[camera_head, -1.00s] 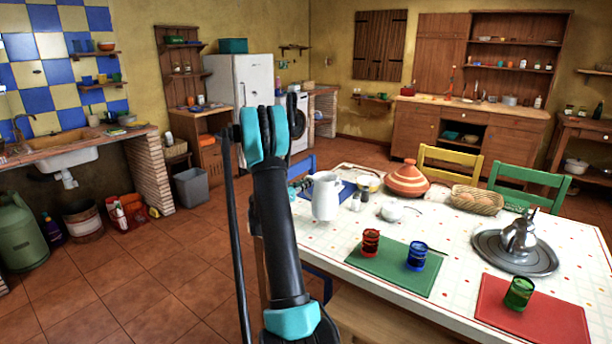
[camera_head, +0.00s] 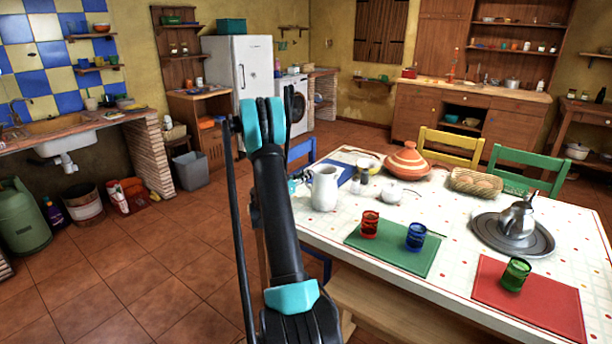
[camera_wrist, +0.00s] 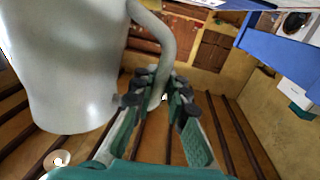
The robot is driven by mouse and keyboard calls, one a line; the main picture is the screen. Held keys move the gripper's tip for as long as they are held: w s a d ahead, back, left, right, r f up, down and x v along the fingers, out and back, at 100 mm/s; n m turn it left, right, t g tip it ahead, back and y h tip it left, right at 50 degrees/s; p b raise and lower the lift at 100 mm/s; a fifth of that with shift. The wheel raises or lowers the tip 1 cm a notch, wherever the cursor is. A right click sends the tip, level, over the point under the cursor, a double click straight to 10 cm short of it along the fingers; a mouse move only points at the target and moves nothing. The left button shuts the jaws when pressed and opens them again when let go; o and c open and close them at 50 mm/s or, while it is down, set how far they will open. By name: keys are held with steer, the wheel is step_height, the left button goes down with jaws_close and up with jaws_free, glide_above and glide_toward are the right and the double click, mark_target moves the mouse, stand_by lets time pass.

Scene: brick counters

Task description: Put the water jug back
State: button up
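The white water jug (camera_head: 324,189) shows at the left end of the table (camera_head: 300,219) in the head view. I cannot tell whether its base touches the tabletop. In the wrist view, which looks upside down, the jug (camera_wrist: 70,65) fills the left side and its curved handle (camera_wrist: 168,35) runs down between my fingers. My gripper (camera_wrist: 160,95) is closed around this handle. In the head view my arm stands in front, and the fingers are mostly hidden beside the jug.
Close to the jug's right are shakers (camera_head: 360,180), a small white pot (camera_head: 392,192) and a tagine (camera_head: 408,160). A green mat (camera_head: 385,260) with red and blue glasses lies nearer. A blue chair (camera_head: 302,150) stands behind the jug. A bench (camera_head: 400,310) runs along the front.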

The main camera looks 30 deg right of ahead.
steer(key=o, duration=0.3)
steer(key=shift+r, duration=0.1)
steer(key=shift+a, duration=0.2)
steer(key=v, duration=1.1)
steer(key=s+a+f+n+y, duration=0.2)
steer(key=s+a+n+y, duration=0.5)
steer(key=s+a, duration=0.7)
steer(key=s+a+f+n+y, duration=0.2)
steer(key=s+a+n+y, duration=0.5)
steer(key=s+a, duration=0.8)
steer(key=s+y, duration=0.3)
steer(key=shift+s+a+n+g, duration=0.25)
steer(key=shift+a+n+g, duration=0.05)
steer(key=shift+n+g, duration=0.1)
steer(key=shift+o, duration=0.6)
